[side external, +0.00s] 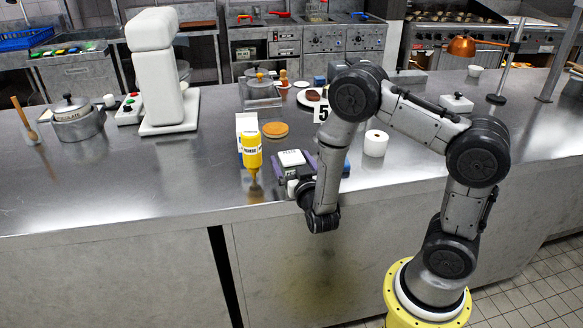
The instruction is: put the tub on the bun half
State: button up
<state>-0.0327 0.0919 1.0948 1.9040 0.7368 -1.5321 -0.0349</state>
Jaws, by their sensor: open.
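A round orange-brown disc, which looks like the bun half (275,130), lies flat on the steel counter behind the yellow bottle. I cannot tell for sure which thing is the tub. A small white item with dark marks on top (292,157) sits over a purple-and-dark object near the counter's front edge. A white cylinder (376,143) stands upright to its right. My gripper (303,189) is low at the counter's front edge, beside the purple object. It is open; its fingers are small and partly hidden by my wrist, and I see nothing held.
A yellow bottle (252,152) and a white box (246,124) stand left of the disc. A lidded pot (76,118) is at far left. The counter (150,185) is clear at left front.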

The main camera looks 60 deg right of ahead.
grip_shut()
dwell(0.5)
jog(key=shift+r, duration=0.1)
